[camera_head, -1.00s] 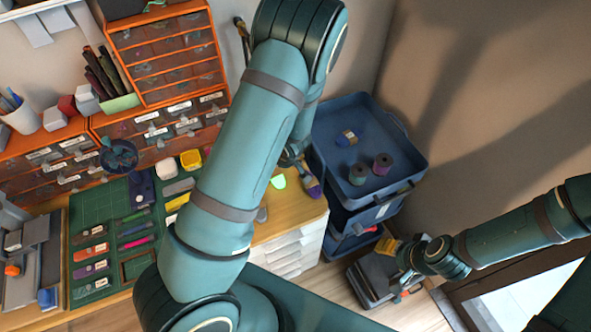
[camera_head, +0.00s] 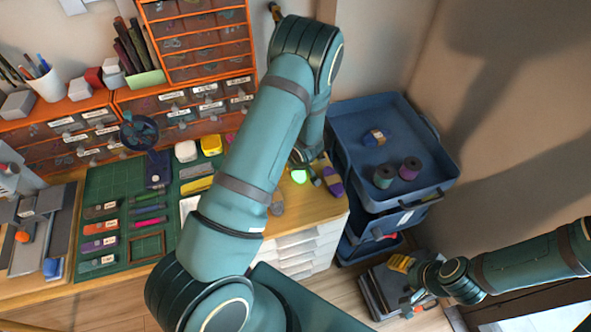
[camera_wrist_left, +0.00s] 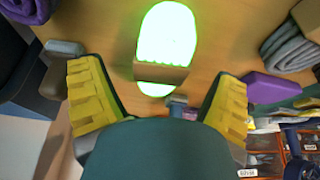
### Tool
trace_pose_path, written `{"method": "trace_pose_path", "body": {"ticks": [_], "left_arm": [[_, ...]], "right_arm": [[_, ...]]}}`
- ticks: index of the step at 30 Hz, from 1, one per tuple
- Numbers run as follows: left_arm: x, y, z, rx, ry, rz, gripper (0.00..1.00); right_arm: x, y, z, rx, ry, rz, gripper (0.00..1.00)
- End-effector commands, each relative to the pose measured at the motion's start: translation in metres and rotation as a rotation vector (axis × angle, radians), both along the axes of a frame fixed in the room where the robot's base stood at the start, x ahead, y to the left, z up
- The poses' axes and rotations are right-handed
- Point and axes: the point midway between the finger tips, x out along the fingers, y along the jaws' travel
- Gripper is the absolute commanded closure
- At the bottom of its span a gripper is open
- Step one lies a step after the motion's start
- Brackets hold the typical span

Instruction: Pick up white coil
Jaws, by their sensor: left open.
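The white coil (camera_head: 300,176) lies on the wooden worktop near its right end, partly behind my left arm, and glows green-white. In the left wrist view the white coil (camera_wrist_left: 167,32) is a bright oval with a brown band across it. My left gripper (camera_wrist_left: 155,100) is open, its yellow-padded fingers spread on either side of the view and the coil between and beyond them. Nothing is between the pads. In the head view my left forearm and wrist mostly hide this gripper. My right gripper (camera_head: 404,283) is low at the right, far from the coil, its fingers apart and empty.
A grey coil (camera_wrist_left: 290,48) is close by. A blue tray cart (camera_head: 345,125) with several spools stands right. A green mat (camera_head: 105,180) with tools lies left.

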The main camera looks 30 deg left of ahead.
Motion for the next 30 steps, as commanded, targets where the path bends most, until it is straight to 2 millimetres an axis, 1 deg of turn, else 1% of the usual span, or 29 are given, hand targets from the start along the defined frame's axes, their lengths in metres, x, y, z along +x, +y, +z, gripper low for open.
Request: {"method": "trace_pose_path", "body": {"ticks": [1,3,10,11,12,14,15,17,18,26,29,30], "left_arm": [[0.001,0.002,-0.006,0.001,0.001,0.000,0.11],[0.002,0.003,-0.009,0.000,0.000,0.001,0.11],[0.002,0.003,-0.009,0.000,0.000,0.000,0.11],[0.002,0.003,-0.009,0.000,0.000,0.000,0.12],[0.002,0.003,-0.009,0.000,0.000,0.000,0.26],[0.002,0.003,-0.009,0.000,0.000,0.000,0.47],[0.002,0.003,-0.009,0.000,0.000,0.000,0.61],[0.002,0.003,-0.009,0.000,0.000,0.000,0.82],[0.002,0.003,-0.009,0.000,0.000,0.000,0.89],[0.003,0.003,-0.008,0.000,-0.001,0.000,0.89],[0.003,0.003,0.001,0.001,-0.002,-0.001,0.90],[0.003,0.002,0.007,0.002,-0.003,-0.002,0.90]], "right_arm": [[-0.001,0.000,-0.003,0.000,0.002,0.002,0.44],[-0.001,0.000,-0.003,0.000,0.002,0.002,0.44],[-0.001,0.000,-0.003,0.001,0.002,0.002,0.44],[-0.001,0.000,-0.003,0.001,0.002,0.002,0.44],[-0.001,0.000,-0.003,0.001,0.002,0.002,0.44],[-0.001,0.000,-0.003,0.001,0.002,0.002,0.44],[-0.001,0.000,-0.003,0.001,0.002,0.002,0.44],[-0.001,0.000,-0.003,0.001,0.001,0.002,0.44],[-0.001,0.000,-0.003,0.001,0.001,0.002,0.44],[-0.001,0.000,-0.002,0.000,0.002,0.002,0.44],[0.000,0.000,0.002,0.000,-0.001,0.000,0.44],[0.001,0.000,0.005,0.000,-0.002,-0.002,0.44]]}}
